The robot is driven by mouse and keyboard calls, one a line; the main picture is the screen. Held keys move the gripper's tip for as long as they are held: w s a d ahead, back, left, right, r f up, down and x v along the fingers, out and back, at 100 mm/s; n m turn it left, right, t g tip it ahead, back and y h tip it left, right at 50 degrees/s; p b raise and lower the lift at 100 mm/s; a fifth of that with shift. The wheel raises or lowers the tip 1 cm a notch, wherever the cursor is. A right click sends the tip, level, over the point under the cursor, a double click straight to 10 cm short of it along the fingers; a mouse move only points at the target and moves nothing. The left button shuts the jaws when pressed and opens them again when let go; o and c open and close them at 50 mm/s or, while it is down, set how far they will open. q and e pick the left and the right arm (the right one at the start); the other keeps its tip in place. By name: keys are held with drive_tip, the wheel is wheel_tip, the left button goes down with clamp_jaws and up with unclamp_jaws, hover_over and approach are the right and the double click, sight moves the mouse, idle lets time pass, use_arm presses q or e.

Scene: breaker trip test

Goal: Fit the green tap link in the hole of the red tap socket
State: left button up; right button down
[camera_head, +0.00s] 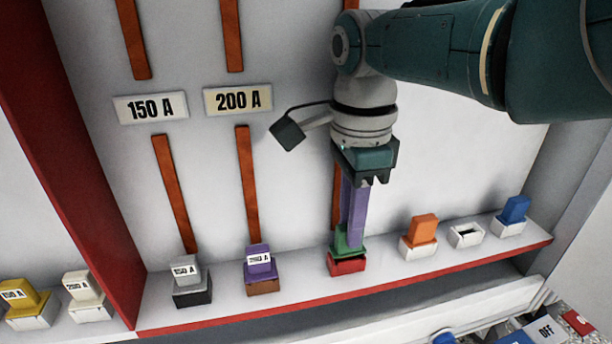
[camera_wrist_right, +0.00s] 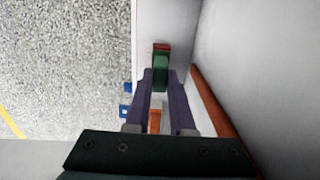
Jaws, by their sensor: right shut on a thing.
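The green tap link (camera_head: 345,242) is upright between the long purple fingers of my right gripper (camera_head: 349,238), which is shut on it. The red tap socket (camera_head: 347,266) is directly below the link on the shelf, and the link's lower end meets its top. The hole is hidden under the link, so I cannot tell how deep the link sits. In the right wrist view the green link (camera_wrist_right: 160,74) lies between the fingertips (camera_wrist_right: 160,82), with a strip of the red socket (camera_wrist_right: 161,46) beyond it. My left gripper is not in view.
A grey link (camera_head: 186,270) and a purple link (camera_head: 260,262) stand in sockets to the left. An orange link (camera_head: 423,230), an empty white socket (camera_head: 466,235) and a blue link (camera_head: 515,209) stand to the right. A red divider (camera_head: 85,170) rises at left. The back panel is close behind.

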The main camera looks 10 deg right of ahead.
drive_tip(key=shift+f+b, duration=0.4)
drive_tip(key=shift+f, duration=0.1)
drive_tip(key=c, duration=0.7)
unclamp_jaws()
drive_tip(key=shift+r, duration=0.15)
wheel_tip(320, 180, up, 10)
drive_tip(key=p, duration=0.9)
drive_tip(key=shift+p, duration=0.35)
drive_tip(key=shift+f, duration=0.2)
